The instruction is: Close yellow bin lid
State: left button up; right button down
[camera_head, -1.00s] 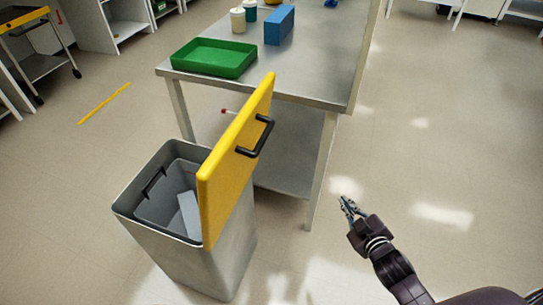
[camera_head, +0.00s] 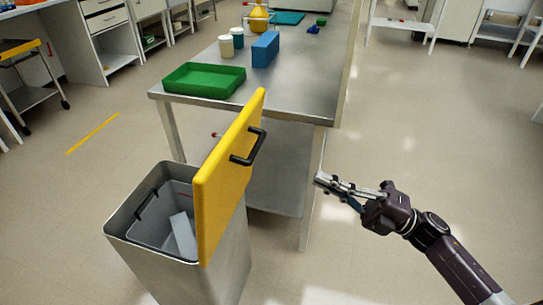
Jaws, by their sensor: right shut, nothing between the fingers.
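The grey metal bin (camera_head: 205,275) stands on the floor at the lower left, open at the top. Its yellow lid (camera_head: 225,185) stands upright on the bin's right edge, with a black handle (camera_head: 252,148) on its right face. Inside the bin are a grey inner container (camera_head: 160,222) and a pale flat piece (camera_head: 182,235). My right gripper (camera_head: 320,180) is shut and empty, to the right of the lid and a little lower than the handle, apart from both. Its fingers point left. My left gripper is not in view.
A steel table (camera_head: 300,98) stands behind the bin, its front leg near my right gripper. It holds a green tray (camera_head: 204,80), a blue box (camera_head: 265,50) and two small jars (camera_head: 226,46). The floor on the right is clear.

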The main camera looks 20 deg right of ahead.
jog(key=x, duration=1.2)
jog(key=shift+w+a+r, duration=0.15)
